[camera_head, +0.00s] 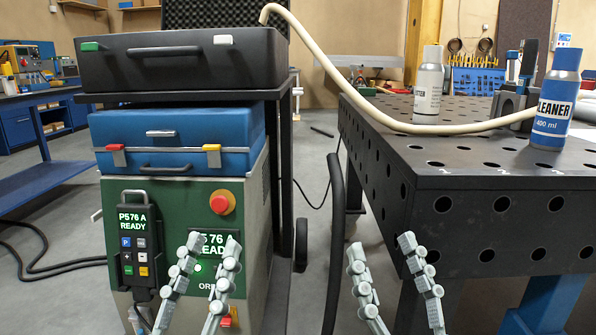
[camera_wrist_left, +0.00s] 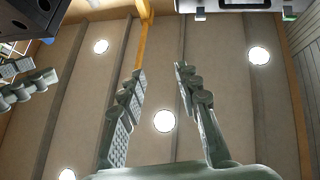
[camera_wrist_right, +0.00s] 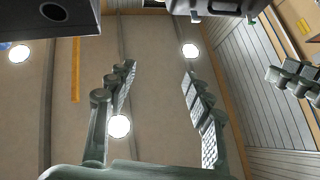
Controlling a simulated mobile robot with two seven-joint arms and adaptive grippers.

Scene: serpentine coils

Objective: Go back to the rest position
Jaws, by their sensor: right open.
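My left gripper (camera_head: 213,248) is raised in front of the green machine in the head view, its fingers apart and nothing between them. It also shows open and empty in the left wrist view (camera_wrist_left: 157,75). My right gripper (camera_head: 381,252) is raised in front of the perforated table's near left leg in the head view. Its fingers are apart and empty, as the right wrist view (camera_wrist_right: 157,75) also shows. Neither gripper appears to hold anything.
A perforated table (camera_head: 470,178) at right holds a blue cleaner bottle (camera_head: 556,105), a grey bottle (camera_head: 428,85) and a cream hose (camera_head: 340,80). Grey floor lies between.

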